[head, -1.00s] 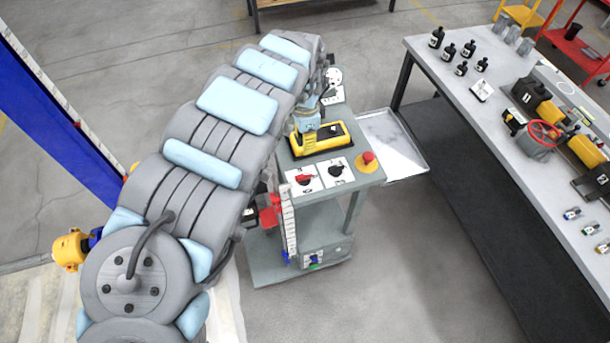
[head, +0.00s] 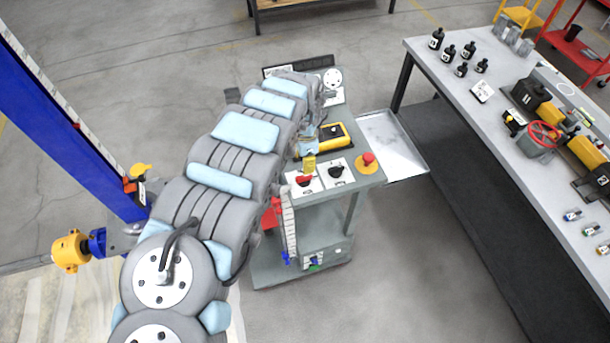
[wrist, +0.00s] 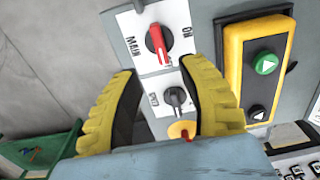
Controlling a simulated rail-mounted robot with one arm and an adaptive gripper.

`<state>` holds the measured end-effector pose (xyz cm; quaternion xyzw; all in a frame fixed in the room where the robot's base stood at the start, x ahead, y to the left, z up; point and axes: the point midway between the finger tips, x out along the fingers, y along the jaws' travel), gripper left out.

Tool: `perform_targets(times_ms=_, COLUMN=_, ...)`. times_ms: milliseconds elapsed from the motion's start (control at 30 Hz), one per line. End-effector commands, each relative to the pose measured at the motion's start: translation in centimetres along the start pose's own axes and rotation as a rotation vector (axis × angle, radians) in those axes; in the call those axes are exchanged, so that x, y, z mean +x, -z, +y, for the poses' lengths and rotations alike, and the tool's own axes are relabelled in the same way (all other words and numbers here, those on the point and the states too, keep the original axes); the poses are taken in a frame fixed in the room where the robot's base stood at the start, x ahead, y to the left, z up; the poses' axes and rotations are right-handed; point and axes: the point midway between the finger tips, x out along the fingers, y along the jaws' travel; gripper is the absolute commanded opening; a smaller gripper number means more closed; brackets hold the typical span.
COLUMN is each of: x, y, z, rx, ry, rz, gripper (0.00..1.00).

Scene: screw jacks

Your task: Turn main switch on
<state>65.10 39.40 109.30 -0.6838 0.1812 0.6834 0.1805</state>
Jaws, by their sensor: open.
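The main switch is a red knob (wrist: 158,43) on a white plate marked MAIN and ON in the wrist view. Its long handle lies nearly upright in that picture, with ON to its upper right. In the head view the red knob (head: 304,180) is at the front left of the grey console top. My gripper (wrist: 160,68) is open and empty. Its yellow-and-black fingers frame the area just below the red knob, apart from it. In the head view my gripper (head: 309,163) is just behind the red knob, partly hidden by my arm.
A black knob (wrist: 175,97) is on the neighbouring plate, between the fingers in the wrist view. A red button on a yellow disc (head: 368,161) is at the console's right. A yellow control box (head: 335,133) lies behind. The workbench (head: 470,140) stands farther right.

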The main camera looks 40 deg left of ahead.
Motion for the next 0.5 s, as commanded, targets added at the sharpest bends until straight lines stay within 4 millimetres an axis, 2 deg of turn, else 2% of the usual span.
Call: perform_targets(times_ms=500, x=4.3, y=0.1, z=0.0, rx=0.001, ry=0.001, rz=0.003, gripper=0.41)
